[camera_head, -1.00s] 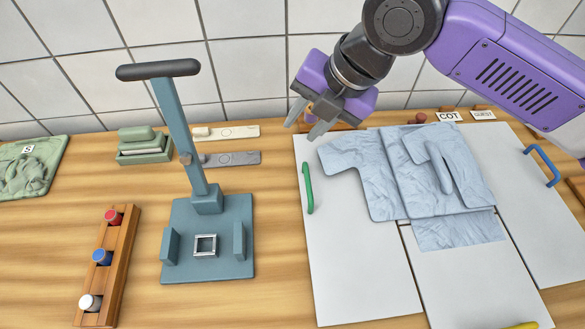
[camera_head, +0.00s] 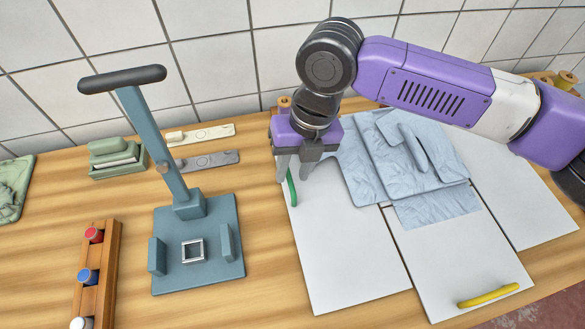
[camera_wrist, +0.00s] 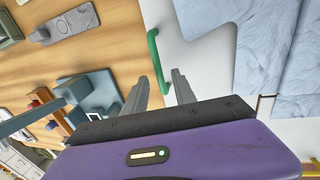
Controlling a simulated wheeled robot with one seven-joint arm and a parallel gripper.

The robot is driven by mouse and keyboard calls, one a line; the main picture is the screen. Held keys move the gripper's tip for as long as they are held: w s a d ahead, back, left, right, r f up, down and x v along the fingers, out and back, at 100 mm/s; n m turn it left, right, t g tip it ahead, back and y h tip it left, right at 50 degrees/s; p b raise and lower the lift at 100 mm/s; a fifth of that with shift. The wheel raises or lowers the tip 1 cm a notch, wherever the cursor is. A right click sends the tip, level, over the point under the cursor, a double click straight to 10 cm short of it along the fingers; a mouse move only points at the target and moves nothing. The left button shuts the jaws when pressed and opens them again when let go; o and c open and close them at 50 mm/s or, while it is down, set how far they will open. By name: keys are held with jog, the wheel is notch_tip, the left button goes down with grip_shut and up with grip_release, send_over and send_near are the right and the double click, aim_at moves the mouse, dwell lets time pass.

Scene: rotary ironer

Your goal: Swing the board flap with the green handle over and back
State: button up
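The green handle (camera_head: 292,192) stands along the left edge of the left white board flap (camera_head: 345,245), which lies flat on the table. In the wrist view the green handle (camera_wrist: 153,45) lies just beyond my fingertips, on the white flap (camera_wrist: 205,55). My gripper (camera_head: 292,178) points down over the handle and hides its far end in the head view. A light blue shirt (camera_head: 375,170) lies folded on the boards and overlaps the flap's far right part.
The middle flap has a yellow handle (camera_head: 488,295) at its near edge. Left of the boards stands a blue-grey press (camera_head: 198,270) with a tall lever (camera_head: 150,135). A wooden rack (camera_head: 97,285) with coloured pegs is further left. Bare table separates press and flap.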

jog(key=shift+a+f, duration=0.1)
jog(key=shift+f, duration=0.4)
jog(key=shift+c, duration=0.3)
grip_shut()
dwell(0.8)
